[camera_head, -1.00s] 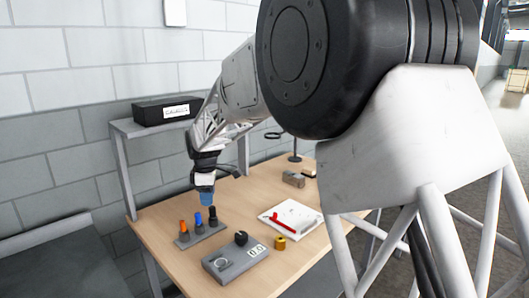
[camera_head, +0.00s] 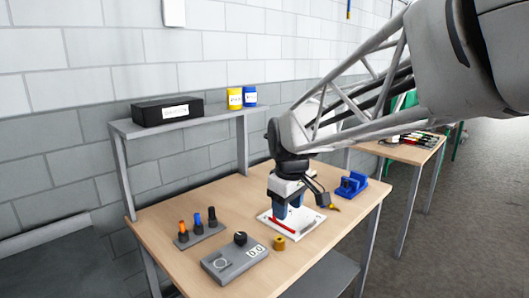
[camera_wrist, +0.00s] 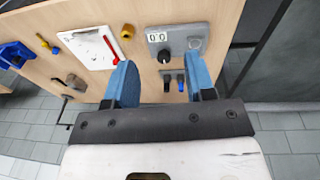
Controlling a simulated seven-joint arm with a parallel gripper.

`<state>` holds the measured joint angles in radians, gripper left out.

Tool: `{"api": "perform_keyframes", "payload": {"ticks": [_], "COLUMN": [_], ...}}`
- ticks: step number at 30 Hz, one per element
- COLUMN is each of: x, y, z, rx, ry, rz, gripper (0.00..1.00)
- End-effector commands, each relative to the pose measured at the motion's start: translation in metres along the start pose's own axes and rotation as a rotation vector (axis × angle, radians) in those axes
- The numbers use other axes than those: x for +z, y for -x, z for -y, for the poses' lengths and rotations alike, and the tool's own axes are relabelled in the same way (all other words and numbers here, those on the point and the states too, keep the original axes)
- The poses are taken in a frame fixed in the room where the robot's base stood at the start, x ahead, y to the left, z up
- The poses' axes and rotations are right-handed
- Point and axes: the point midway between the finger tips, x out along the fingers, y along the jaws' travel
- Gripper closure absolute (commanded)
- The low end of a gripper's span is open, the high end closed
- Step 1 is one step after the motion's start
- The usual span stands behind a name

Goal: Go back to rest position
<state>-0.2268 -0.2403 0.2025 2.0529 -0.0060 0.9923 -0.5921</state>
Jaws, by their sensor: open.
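My gripper (camera_head: 289,208) hangs over the white board (camera_head: 308,220) on the wooden table in the head view. Its blue fingers are apart in the wrist view (camera_wrist: 161,62), with nothing held between them. A red tool (camera_wrist: 110,48) lies on the board. The gripper and arm hide part of the board in the head view.
A grey rack (camera_head: 203,233) with orange, blue and black upright pieces stands at the left. A grey meter (camera_head: 232,263) and a brass cylinder (camera_head: 279,243) are at the front. A blue fixture (camera_head: 351,184) stands at the right. A shelf (camera_head: 170,126) holds a black box (camera_head: 168,111).

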Motion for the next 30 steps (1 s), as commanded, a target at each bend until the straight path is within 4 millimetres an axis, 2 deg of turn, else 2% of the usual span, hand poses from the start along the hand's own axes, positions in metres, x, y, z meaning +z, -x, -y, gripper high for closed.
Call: {"api": "perform_keyframes", "payload": {"ticks": [1,3,10,18,24,30], "x": [0.017,0.037,0.103,0.176,0.226,0.259], "y": [0.004,0.006,0.012,0.008,-0.001,-0.010], "z": [0.002,0.006,0.023,0.050,0.074,0.093], "rx": [0.005,0.010,0.029,0.048,0.062,0.071], "ry": [-0.039,-0.097,-0.287,-0.509,-0.670,-0.789], "rz": [-0.004,-0.008,-0.025,-0.045,-0.063,-0.076], "gripper": [0.50,0.50,0.50,0.50,0.50,0.50]}}
